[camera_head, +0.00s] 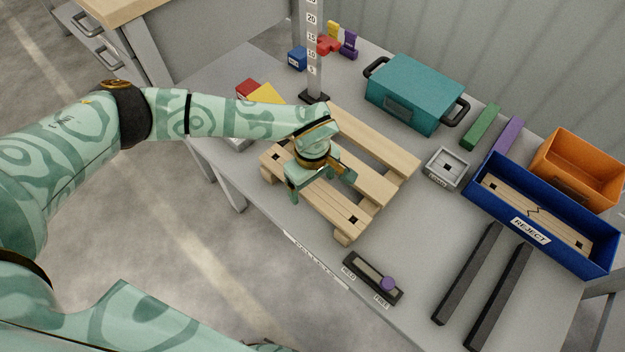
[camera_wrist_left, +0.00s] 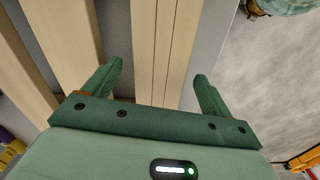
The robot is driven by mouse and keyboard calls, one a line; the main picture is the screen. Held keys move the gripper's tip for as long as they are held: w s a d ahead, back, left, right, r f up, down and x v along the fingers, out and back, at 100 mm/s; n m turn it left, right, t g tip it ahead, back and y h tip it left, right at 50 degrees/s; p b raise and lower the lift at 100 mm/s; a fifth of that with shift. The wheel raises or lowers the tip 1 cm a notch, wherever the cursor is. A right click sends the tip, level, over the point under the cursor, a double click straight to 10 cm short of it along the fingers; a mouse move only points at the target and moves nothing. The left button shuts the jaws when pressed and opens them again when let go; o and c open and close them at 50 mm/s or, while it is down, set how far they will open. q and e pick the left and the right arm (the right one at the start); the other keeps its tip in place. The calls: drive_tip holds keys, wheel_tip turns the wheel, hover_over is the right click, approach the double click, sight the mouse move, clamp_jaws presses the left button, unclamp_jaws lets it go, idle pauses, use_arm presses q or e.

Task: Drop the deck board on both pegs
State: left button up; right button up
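A pallet of pale wooden boards (camera_head: 372,146) lies on the grey table. Its front deck board (camera_head: 335,209) has a dark square near each end; whether these are pegs or empty holes is too small to tell. My left gripper (camera_head: 322,186) is over the middle of that front board, pointing down. In the left wrist view its two fingers (camera_wrist_left: 158,75) are spread apart, with pale boards (camera_wrist_left: 160,45) showing between and beyond them. I see no grip on the wood, and cannot tell the height gap. My right gripper is not in view.
A blue REJECT tray (camera_head: 480,197) holds a cracked board. A slider (camera_head: 360,270) has its purple knob at FREE. Two dark bars (camera_head: 470,272) lie front right. A scaled post (camera_head: 313,60) stands behind the pallet, with a teal box (camera_head: 412,90) to its right.

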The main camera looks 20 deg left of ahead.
sight(312, 186)
use_arm(q)
wheel_tip(312, 186, up, 16)
drive_tip(key=p, duration=0.7)
drive_tip(key=shift+r, duration=0.15)
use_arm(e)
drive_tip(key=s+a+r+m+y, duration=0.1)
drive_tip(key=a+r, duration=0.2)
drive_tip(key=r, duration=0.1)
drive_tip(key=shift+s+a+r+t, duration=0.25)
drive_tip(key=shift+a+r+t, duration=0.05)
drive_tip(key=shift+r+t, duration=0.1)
